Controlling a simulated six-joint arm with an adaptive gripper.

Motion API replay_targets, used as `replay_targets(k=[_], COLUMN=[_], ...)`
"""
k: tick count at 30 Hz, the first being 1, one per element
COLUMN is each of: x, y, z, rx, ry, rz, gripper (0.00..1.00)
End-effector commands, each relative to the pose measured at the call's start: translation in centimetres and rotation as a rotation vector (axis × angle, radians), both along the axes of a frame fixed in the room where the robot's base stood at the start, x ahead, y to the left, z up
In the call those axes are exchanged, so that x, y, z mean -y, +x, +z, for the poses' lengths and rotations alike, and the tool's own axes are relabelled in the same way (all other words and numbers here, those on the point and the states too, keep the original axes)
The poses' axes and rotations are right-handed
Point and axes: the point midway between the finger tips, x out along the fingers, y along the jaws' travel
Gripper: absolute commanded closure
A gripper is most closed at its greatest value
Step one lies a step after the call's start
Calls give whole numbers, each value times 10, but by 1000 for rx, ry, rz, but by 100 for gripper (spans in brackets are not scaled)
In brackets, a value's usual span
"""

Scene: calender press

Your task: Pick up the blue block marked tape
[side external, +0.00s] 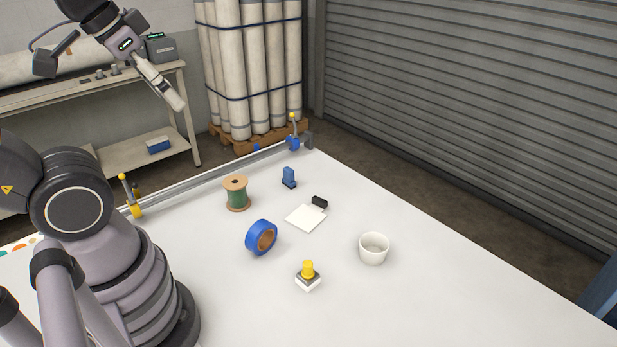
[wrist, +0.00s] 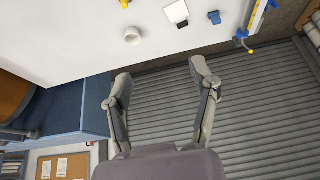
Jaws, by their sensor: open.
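A roll of blue tape (side external: 255,235) with a brown core stands on its edge on the white table, left of the white pad. A small upright blue object (side external: 289,176) stands behind the pad; it also shows at the top of the wrist view (wrist: 214,17). I can read no marking on either, and I see no plain block marked tape on the table. My gripper (side external: 176,101) is high above the far left of the table in the side view, away from both. In the wrist view my gripper (wrist: 160,72) is open with nothing between its fingers.
A metal rail (side external: 215,178) lines the far edge. The right side is clear.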

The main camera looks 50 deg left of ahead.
Motion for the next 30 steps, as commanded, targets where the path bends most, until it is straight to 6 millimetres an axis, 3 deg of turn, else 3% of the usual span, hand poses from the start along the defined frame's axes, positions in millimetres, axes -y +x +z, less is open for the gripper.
replay_targets(k=[4, 8, 17, 23, 30], x=[-14, -41, -106, -136, -147], y=[14, 39, 120, 187, 264], z=[-7, -18, -55, -98, -183], rx=[-117, -314, -777, -1031, -1239], ry=[97, 274, 744, 1067, 1464], rz=[-30, -93, -312, -503, -786], gripper=[40, 40, 40, 40, 40])
